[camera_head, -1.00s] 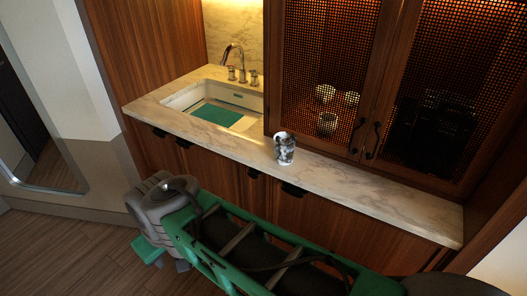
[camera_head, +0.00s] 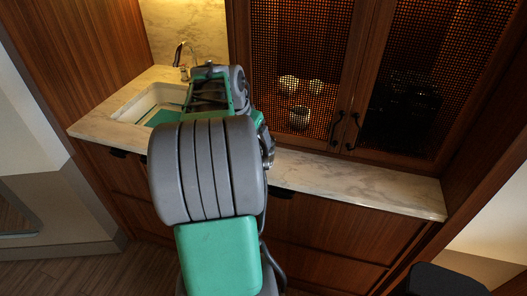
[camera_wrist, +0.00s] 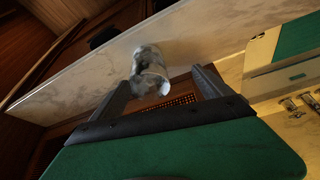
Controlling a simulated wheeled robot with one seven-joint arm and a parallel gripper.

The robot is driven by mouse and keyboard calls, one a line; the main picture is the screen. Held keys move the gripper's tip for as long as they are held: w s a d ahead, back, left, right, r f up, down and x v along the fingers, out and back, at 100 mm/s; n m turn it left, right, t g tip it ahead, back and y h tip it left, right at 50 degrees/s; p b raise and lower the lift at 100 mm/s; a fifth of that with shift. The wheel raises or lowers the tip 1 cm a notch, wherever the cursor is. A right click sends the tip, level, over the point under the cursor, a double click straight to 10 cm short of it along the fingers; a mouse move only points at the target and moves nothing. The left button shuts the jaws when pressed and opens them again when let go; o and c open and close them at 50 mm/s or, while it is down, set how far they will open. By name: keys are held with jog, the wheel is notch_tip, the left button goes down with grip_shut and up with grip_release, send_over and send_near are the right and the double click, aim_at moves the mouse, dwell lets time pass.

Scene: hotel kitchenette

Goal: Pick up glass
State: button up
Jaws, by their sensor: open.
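The glass (camera_wrist: 150,68), a mottled grey-and-white cup, stands on the marble counter (camera_wrist: 205,40) near its front edge in the wrist view. My gripper (camera_wrist: 160,78) is open, with its two dark fingers spread on either side in the picture. The glass appears between and just beyond the fingertips, and nothing is held. I cannot tell whether a finger touches it. In the head view my arm hides the glass and the fingers.
Mesh-door cabinets (camera_head: 300,75) rise behind the counter. The counter's right part is clear.

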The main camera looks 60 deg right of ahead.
jog(key=shift+m, duration=0.5)
jog(key=s+d+f, duration=0.1)
jog(key=f, duration=0.1)
jog(key=s+d+f+p, duration=0.1)
jog(key=d+f, duration=0.1)
jog(key=s+d+f+p, duration=0.1)
jog(key=f, duration=0.2)
jog(key=shift+d, duration=0.3)
jog(key=c, duration=1.6)
jog(key=shift+c, duration=0.6)
jog(key=shift+r, duration=0.1)
